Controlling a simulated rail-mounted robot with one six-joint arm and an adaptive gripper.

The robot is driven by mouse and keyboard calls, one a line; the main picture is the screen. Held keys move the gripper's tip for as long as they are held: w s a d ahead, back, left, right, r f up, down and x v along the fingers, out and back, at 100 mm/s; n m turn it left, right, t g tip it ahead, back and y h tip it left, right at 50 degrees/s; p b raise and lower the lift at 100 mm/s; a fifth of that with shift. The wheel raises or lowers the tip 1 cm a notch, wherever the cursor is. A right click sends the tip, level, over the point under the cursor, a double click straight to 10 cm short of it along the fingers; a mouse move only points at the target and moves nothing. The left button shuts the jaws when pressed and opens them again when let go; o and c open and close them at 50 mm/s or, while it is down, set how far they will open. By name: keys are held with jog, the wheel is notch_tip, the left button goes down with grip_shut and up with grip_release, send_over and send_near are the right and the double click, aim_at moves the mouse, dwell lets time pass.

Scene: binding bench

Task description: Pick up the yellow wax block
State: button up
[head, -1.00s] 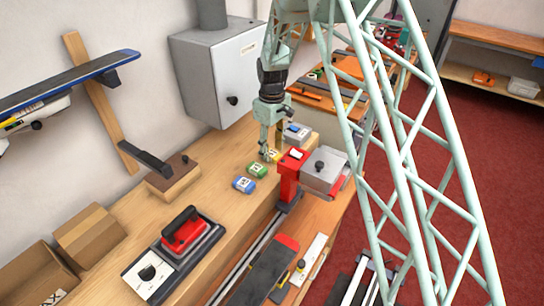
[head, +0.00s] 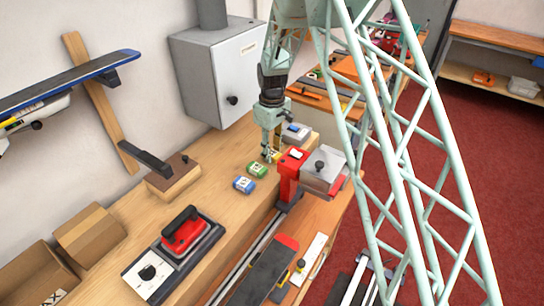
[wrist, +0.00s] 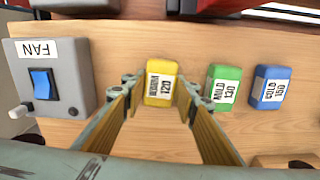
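The yellow wax block (wrist: 161,83) lies on the wooden bench top, its white label reading 120. In the wrist view it sits between the two fingertips of my gripper (wrist: 160,84), which are apart with a gap on both sides of the block. In the head view my gripper (head: 271,156) is down at the block (head: 275,156), which is partly hidden by the fingers. The green block (wrist: 224,86) and the blue block (wrist: 269,88) lie in a row to the right in the wrist view.
A grey FAN switch box (wrist: 52,78) stands left of the gripper in the wrist view. A red clamp post (head: 288,178) stands close by in the head view. Bare wood lies around the blocks.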

jog(key=c, duration=0.4)
jog(key=shift+o, duration=0.2)
jog(key=shift+r, duration=0.2)
jog(key=shift+r, duration=1.6)
jog(key=s+a, duration=0.1)
jog(key=s, duration=0.4)
jog(key=s+a+r+b, duration=0.1)
jog(key=s, duration=0.4)
jog(key=s+a, duration=0.1)
jog(key=s, duration=0.4)
jog(key=shift+s+a+r, duration=0.2)
jog(key=shift+s+a, duration=0.1)
jog(key=shift+a, duration=0.05)
jog(key=shift+o, duration=0.4)
